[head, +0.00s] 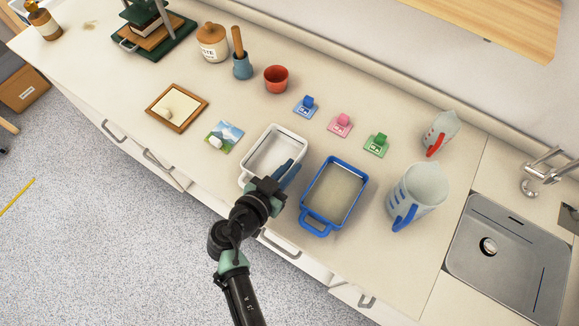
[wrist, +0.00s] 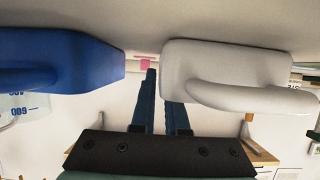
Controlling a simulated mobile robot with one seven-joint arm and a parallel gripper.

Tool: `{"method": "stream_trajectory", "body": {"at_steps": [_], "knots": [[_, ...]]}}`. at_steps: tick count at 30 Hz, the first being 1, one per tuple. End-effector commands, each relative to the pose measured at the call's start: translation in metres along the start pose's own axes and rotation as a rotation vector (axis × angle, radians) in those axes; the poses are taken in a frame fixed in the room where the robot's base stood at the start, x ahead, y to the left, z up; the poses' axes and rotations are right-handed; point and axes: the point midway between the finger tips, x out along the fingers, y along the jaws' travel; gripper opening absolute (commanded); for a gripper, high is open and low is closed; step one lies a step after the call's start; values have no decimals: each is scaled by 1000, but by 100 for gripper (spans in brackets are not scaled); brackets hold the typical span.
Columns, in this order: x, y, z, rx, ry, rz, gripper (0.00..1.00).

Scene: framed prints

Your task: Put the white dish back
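The white dish (head: 272,158) is a rectangular, handled tray standing on the counter, left of a similar blue dish (head: 334,194). My gripper (head: 287,174) is at the front right of the white dish, its blue fingers overlapping the dish's right side in the head view. Contact with the white dish cannot be told.
A large jug (head: 416,194) and the sink (head: 508,262) are to the right. A framed board (head: 177,107) and a landscape print (head: 225,137) lie to the left.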

Motion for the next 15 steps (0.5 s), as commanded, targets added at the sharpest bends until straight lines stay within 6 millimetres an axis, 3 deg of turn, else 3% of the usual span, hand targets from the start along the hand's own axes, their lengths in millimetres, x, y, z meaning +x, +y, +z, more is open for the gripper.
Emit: {"method": "stream_trajectory", "body": {"at_steps": [1,3,15], "knots": [[0,0,0,0,0,0,23],[0,0,0,-1,0,0,33],[-4,0,-3,-2,-1,-1,33]]}}
